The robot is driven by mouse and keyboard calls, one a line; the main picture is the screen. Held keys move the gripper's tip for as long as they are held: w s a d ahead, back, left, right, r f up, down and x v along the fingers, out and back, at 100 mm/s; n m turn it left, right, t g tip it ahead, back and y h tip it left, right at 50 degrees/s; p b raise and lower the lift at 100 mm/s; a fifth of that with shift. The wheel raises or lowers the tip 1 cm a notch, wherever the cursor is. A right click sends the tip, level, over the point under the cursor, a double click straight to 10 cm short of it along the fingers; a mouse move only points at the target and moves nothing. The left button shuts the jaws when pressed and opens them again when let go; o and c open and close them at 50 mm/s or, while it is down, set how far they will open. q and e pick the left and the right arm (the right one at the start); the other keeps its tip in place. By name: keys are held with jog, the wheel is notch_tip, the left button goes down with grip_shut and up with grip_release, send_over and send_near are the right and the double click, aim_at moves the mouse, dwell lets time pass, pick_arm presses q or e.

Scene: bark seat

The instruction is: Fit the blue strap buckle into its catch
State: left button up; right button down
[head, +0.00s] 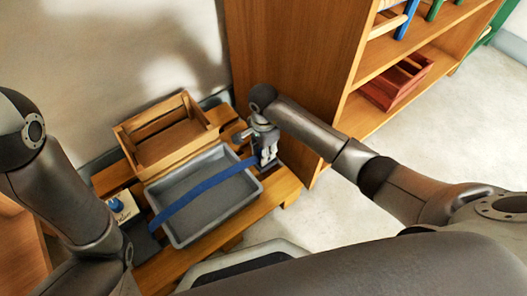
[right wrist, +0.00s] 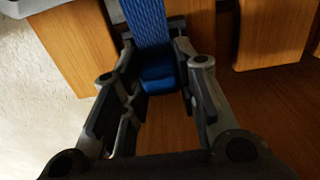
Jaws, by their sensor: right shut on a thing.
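The blue strap (head: 203,186) lies slanting across the top of a grey tray (head: 177,238). Its right end reaches my right gripper (head: 266,152). In the right wrist view, the gripper (right wrist: 158,75) is shut on the blue buckle (right wrist: 158,81), with a finger on each side, and the strap (right wrist: 150,22) runs up and away from it. A dark piece (head: 270,168) shows low by the gripper; I cannot tell whether it is the catch. My left arm comes in at the left, but its gripper is out of view.
The tray and an open wooden crate (head: 150,125) stand on a slatted wooden bench (head: 282,186). A tall wooden shelf (head: 290,50) stands close behind my right arm. Pale floor (head: 330,215) lies open at the right.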

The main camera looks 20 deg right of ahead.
jog(key=shift+f, duration=0.25)
jog(key=c, duration=1.1)
grip_release()
jog(key=shift+r, duration=0.1)
